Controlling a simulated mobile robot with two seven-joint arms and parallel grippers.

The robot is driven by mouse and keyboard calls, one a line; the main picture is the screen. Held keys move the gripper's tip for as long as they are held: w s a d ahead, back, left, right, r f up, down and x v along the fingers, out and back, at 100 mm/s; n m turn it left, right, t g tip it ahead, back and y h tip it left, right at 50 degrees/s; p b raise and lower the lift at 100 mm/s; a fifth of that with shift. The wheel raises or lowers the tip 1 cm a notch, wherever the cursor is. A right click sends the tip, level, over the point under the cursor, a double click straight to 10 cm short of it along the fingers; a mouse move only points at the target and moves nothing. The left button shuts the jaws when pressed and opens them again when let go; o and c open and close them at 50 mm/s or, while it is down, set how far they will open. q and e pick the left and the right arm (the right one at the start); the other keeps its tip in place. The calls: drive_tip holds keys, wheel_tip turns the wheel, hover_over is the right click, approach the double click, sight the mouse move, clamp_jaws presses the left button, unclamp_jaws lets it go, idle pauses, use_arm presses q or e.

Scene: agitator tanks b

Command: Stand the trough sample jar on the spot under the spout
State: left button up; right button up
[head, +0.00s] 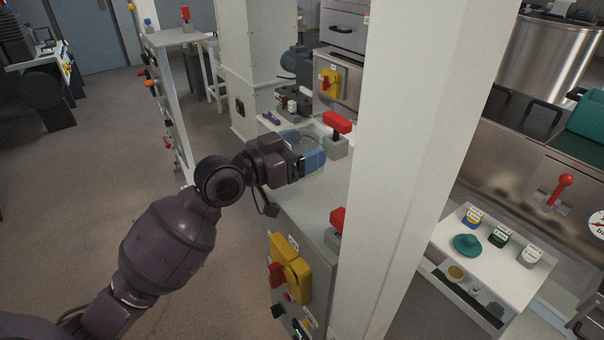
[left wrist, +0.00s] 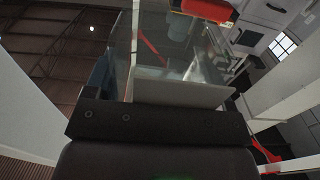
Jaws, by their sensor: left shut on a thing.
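My left gripper (head: 312,160) reaches in over the grey cabinet top and is shut on a clear, see-through thing (head: 296,136). Its flat clear walls also show in the left wrist view (left wrist: 180,72), just past the fingers. I cannot tell whether it is the trough sample jar. A blue part shows at the gripper's tip. My right gripper is out of view.
A wide white column (head: 410,120) stands just right of the gripper. Red-handled levers (head: 338,123) rise from the cabinet top (head: 318,195). A yellow switch (head: 290,268) is on its front. A teal lidded thing (head: 467,244) sits on the white stand.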

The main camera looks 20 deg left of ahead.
use_arm(q)
drive_tip(key=shift+f+b, duration=0.3)
drive_tip(key=shift+f, duration=2.5)
drive_tip(key=shift+f, duration=0.1)
drive_tip(key=o, duration=1)
